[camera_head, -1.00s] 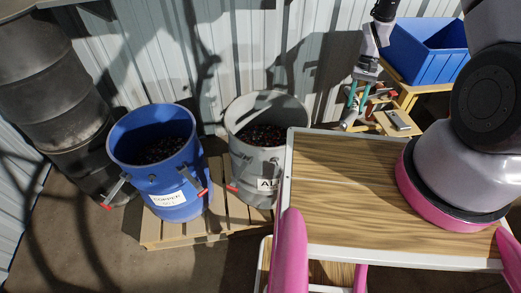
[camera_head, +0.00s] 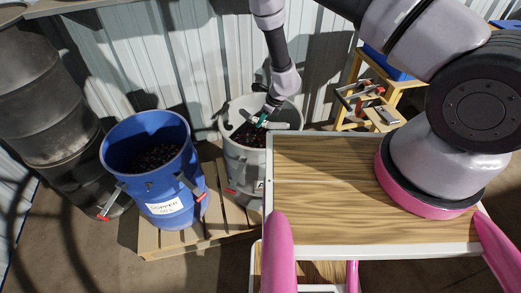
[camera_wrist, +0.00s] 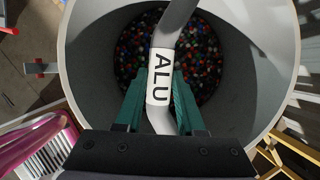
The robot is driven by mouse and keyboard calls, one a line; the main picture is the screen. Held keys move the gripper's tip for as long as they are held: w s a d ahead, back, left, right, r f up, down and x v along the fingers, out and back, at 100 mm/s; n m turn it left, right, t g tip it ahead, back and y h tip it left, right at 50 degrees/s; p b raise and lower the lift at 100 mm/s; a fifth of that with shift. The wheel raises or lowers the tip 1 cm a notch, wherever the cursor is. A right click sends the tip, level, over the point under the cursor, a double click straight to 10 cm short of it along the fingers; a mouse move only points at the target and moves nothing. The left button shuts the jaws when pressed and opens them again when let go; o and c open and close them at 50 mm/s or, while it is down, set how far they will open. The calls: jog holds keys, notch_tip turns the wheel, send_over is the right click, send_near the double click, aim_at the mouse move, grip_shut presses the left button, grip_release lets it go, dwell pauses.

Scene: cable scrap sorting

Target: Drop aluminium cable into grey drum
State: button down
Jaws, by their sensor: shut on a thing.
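The grey drum (camera_head: 240,160) stands on a pallet, partly hidden behind my table's corner; its mouth and inner wall fill the wrist view (camera_wrist: 85,70). Dark, multicoloured granules lie in its bottom. My gripper (camera_wrist: 160,95) has green fingers and is shut on a grey cable with a white "ALU" label (camera_wrist: 160,78). The cable runs up and down in the wrist view, over the drum's opening. In the head view my gripper (camera_head: 262,120) is at the drum's mouth, the cable (camera_head: 280,126) small beside it.
A blue drum (camera_head: 150,185) labelled "COPPER" stands left of the grey drum on the pallet (camera_head: 190,243). Dark barrels (camera_head: 50,90) stand at the far left. A yellow wooden stand (camera_head: 350,85) with tools and a blue bin (camera_head: 385,65) are at the right.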

jog(key=shift+s+a+f+m+t, duration=0.1)
jog(key=shift+a+f+m+t, duration=0.1)
jog(key=shift+m+t, duration=0.1)
jog(key=shift+d+t+h, duration=0.15)
jog(key=shift+t+h, duration=0.15)
jog(key=shift+h, duration=0.1)
notch_tip(320, 180, down, 10)
jog(key=shift+r, duration=0.15)
jog(key=shift+f, duration=0.5)
jog(key=shift+f, duration=0.1)
jog(key=c, duration=0.5)
grip_release()
